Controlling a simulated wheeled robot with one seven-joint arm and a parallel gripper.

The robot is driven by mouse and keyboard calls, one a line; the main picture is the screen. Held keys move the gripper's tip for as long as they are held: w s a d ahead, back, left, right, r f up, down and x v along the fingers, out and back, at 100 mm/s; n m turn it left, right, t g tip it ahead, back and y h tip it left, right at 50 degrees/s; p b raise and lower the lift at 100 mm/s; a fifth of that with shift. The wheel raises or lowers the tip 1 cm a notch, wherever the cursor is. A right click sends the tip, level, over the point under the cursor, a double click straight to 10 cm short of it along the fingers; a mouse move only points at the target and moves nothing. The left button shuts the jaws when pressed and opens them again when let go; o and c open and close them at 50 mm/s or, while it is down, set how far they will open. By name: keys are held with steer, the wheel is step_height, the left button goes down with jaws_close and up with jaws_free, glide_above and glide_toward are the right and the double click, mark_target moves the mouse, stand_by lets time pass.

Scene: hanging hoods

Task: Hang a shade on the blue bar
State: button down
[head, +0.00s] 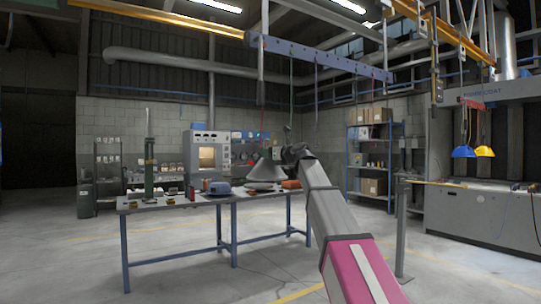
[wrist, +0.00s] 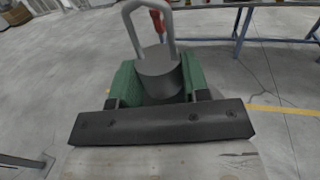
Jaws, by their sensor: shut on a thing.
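The blue bar (head: 318,58) hangs level under the ceiling, with several cords and rods dropping from it. My gripper (head: 294,153) is well below it, near the far side of the workbench in the head view. In the wrist view my gripper's green pads (wrist: 126,82) are shut on a dark grey neck with a loop on top, part of a grey shade (wrist: 160,72).
The workbench (head: 150,206) holds a blue shade (head: 217,188), an orange item (head: 291,184) and a green stand (head: 149,170). A red bar (head: 472,103) at right carries blue and yellow shades (head: 484,151). A grey post (head: 402,230) stands right of my arm. Floor in front is clear.

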steer(key=shift+w+a, duration=0.25)
steer(key=shift+w, duration=0.15)
steer(key=shift+w+x, duration=0.2)
steer(key=shift+x, duration=1.05)
steer(key=shift+d+f, duration=0.2)
steer(key=shift+f, duration=1.1)
stand_by(0.5)
steer(key=c, duration=0.5)
jaws_free()
steer(key=shift+d, duration=0.1)
